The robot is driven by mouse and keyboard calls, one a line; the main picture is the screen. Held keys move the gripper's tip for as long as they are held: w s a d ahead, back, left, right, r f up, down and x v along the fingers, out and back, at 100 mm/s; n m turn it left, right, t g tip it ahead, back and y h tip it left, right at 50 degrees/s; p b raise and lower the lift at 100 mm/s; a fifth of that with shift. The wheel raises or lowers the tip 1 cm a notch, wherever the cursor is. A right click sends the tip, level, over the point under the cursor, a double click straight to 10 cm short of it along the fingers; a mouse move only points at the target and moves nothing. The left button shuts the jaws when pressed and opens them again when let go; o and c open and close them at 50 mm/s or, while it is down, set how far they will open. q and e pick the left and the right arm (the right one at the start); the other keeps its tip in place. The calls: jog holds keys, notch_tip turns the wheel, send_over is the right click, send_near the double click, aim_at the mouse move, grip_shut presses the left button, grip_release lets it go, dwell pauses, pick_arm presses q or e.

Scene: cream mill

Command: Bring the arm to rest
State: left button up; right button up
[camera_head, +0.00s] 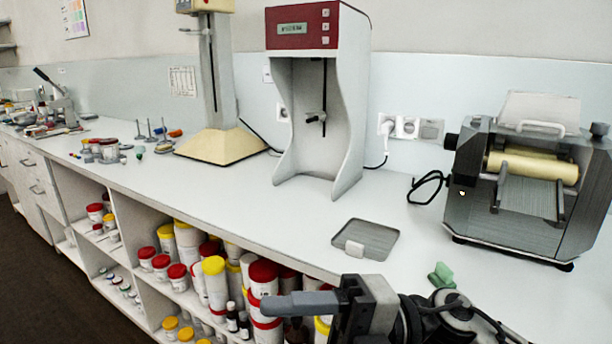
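My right arm comes in at the bottom right of the head view. Its gripper (280,304) points left in front of the counter's front edge, above the open shelves. The grey fingers appear as one bar from this side, so any gap between them is hidden. I see nothing clearly held in it. My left gripper is not in view.
A grey tray (378,237) with a small white block (354,248) lies on the white counter (255,210). A green item (441,276) lies near my arm. A roller mill (530,190), red-topped machine (318,90) and beige-based stand (220,145) line the back. Jars (214,282) fill the shelves.

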jog(key=w+d+f+m+t+h, duration=0.3)
jog(key=w+d+f+m+t, duration=0.15)
jog(key=m+t, duration=0.75)
jog(key=w+d+f+m+t+h, duration=0.3)
jog(key=f+m+t, duration=0.2)
jog(key=m+t, duration=0.6)
jog(key=s+d+f+m+g+h, duration=0.2)
jog(key=s+f+m+g+h, duration=0.1)
jog(key=f, duration=0.4)
jog(key=s+d+f+m+g+h, duration=0.2)
jog(key=s+d+f+m+h, duration=0.1)
jog(key=s+f+m, duration=0.2)
jog(key=s+d+f+m+g+h, duration=0.3)
jog(key=s+f+m+h, duration=0.1)
jog(key=f, duration=0.5)
jog(key=shift+d+f+g, duration=0.2)
jog(key=shift+f+g, duration=0.1)
jog(key=shift+f, duration=0.1)
